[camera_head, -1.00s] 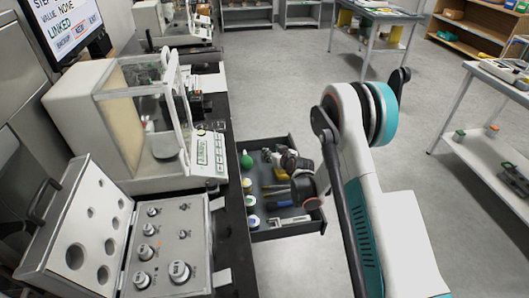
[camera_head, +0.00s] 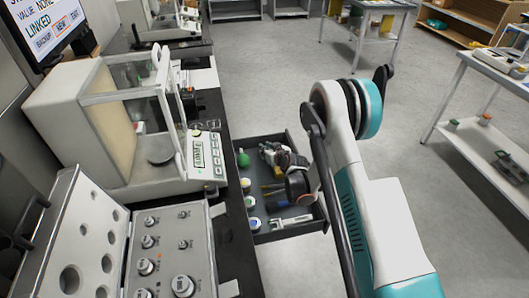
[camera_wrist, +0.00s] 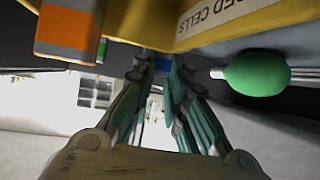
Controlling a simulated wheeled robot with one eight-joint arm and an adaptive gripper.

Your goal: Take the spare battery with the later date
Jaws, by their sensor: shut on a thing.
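My gripper (camera_wrist: 160,62) is shut in the wrist view. A small blue thing (camera_wrist: 162,64) shows at its fingertips, mostly hidden by the fingers; I cannot tell whether it is a battery. No date can be read. In the head view my gripper (camera_head: 280,156) is over the open drawer (camera_head: 316,226), partly hidden by my wrist. In the wrist view a yellow box (camera_wrist: 150,22) lettered "...ED CELLS" is just above the fingertips. An orange and grey block (camera_wrist: 67,32) is to its left and a green bulb (camera_wrist: 257,74) to its right.
The drawer holds a green bulb (camera_head: 243,159), several round-topped containers and a white item (camera_head: 291,222). A balance (camera_head: 120,125) and an open weight case (camera_head: 160,225) stand on the bench at left. Open floor (camera_head: 270,70) lies behind; another table (camera_head: 475,130) stands right.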

